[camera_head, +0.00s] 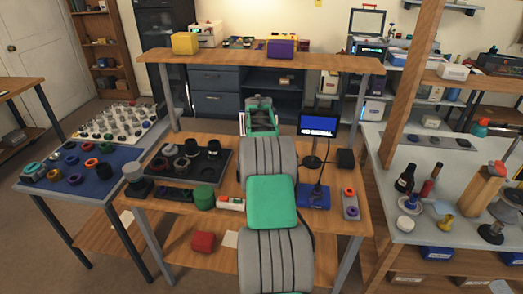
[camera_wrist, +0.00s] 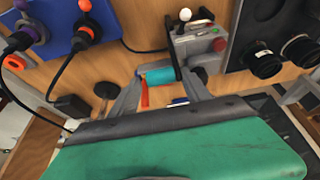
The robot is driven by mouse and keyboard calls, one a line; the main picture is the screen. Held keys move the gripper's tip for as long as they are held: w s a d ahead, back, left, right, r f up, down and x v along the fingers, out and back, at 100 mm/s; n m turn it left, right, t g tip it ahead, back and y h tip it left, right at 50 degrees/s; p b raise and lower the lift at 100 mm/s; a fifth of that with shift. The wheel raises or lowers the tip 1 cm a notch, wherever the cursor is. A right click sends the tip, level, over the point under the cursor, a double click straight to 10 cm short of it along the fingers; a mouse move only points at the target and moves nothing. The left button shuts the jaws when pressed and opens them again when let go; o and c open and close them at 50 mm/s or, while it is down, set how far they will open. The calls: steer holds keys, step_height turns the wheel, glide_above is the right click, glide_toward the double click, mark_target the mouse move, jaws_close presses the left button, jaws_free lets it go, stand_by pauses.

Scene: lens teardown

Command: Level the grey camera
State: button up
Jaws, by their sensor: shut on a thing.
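My gripper (camera_wrist: 163,78) shows in the wrist view, its two grey fingers on either side of a teal cylindrical piece (camera_wrist: 158,76). It is shut on that piece, which lies close to a grey device (camera_wrist: 192,42) with a red button and a white ball-topped lever. In the head view my own arm covers the fingertips and the held piece. I cannot pick out the grey camera with certainty. A grey rounded thing (camera_head: 132,172) stands at the left edge of the wooden bench (camera_head: 170,232) and may be it.
A black tray (camera_head: 212,176) with dark lens parts lies left of my arm. A green cylinder (camera_head: 204,197) stands in front of it. A blue box (camera_head: 313,196) with a cable and a small monitor (camera_head: 318,125) are on the right. A raised shelf (camera_head: 340,63) spans the back.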

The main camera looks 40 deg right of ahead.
steer(key=shift+o, duration=0.8)
steer(key=shift+s+d+f, duration=0.15)
steer(key=shift+f, duration=0.15)
steer(key=shift+w+a+r, duration=0.15)
steer(key=shift+w+a, duration=0.05)
steer(key=shift+w, duration=0.05)
steer(key=shift+a+r, duration=0.15)
steer(key=shift+r, duration=0.2)
steer(key=b+v, duration=0.1)
steer(key=v, duration=0.6)
steer(key=shift+s, duration=0.1)
